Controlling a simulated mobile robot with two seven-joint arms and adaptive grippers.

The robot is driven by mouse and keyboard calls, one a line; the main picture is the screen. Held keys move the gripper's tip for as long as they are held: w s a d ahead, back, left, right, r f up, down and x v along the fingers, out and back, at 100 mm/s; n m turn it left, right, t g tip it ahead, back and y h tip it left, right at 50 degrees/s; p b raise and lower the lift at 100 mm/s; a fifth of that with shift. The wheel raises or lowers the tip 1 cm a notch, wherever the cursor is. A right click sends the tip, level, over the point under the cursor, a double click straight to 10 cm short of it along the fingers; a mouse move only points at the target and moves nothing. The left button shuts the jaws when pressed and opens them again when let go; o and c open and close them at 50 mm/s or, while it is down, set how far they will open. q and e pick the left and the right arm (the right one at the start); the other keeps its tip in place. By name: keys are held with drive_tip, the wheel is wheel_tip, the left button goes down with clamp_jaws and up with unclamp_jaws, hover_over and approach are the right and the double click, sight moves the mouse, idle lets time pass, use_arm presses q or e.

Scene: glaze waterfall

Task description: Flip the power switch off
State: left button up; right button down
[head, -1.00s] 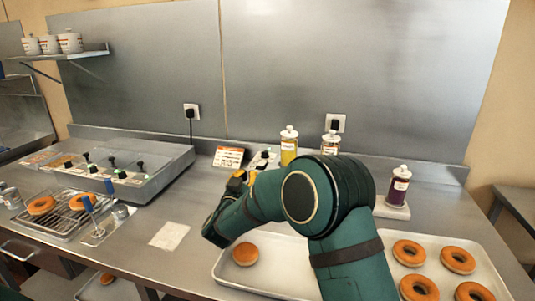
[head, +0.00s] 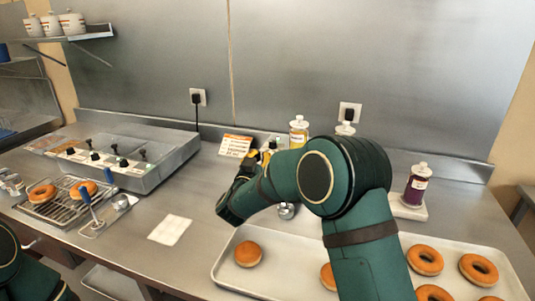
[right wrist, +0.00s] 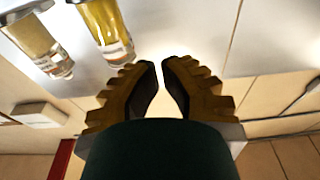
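I cannot tell for sure which part is the power switch. Several small black knobs and switches (head: 95,156) stand along the front of the steel countertop unit (head: 172,160) at the left in the head view. My right gripper (head: 256,156) is over the back of the counter, just right of and in front of the small orange-and-white sign (head: 236,146). My right arm hides part of the counter behind it. In the right wrist view the right gripper's yellow fingers (right wrist: 161,68) nearly meet at the tips, with nothing seen between them. My left gripper is out of view.
Glass bottles (head: 298,132) stand behind my right arm. A dark red bottle (head: 417,185) stands right of it. A donut tray (head: 222,268) lies in front. Two plugs and sockets (head: 197,97) (head: 349,112) are on the back wall. A white square (head: 170,229) lies on open counter.

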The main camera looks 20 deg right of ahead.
drive_tip(key=x, duration=1)
drive_tip(key=shift+d+b, duration=0.1)
drive_tip(key=shift+b, duration=0.25)
drive_tip(key=f, duration=0.2)
drive_tip(key=shift+s+a+f+b, duration=0.25)
drive_tip(key=shift+s+f+b, duration=0.05)
drive_tip(key=shift+f+b, duration=0.1)
drive_tip(key=shift+s+a+f, duration=0.1)
drive_tip(key=shift+f, duration=0.45)
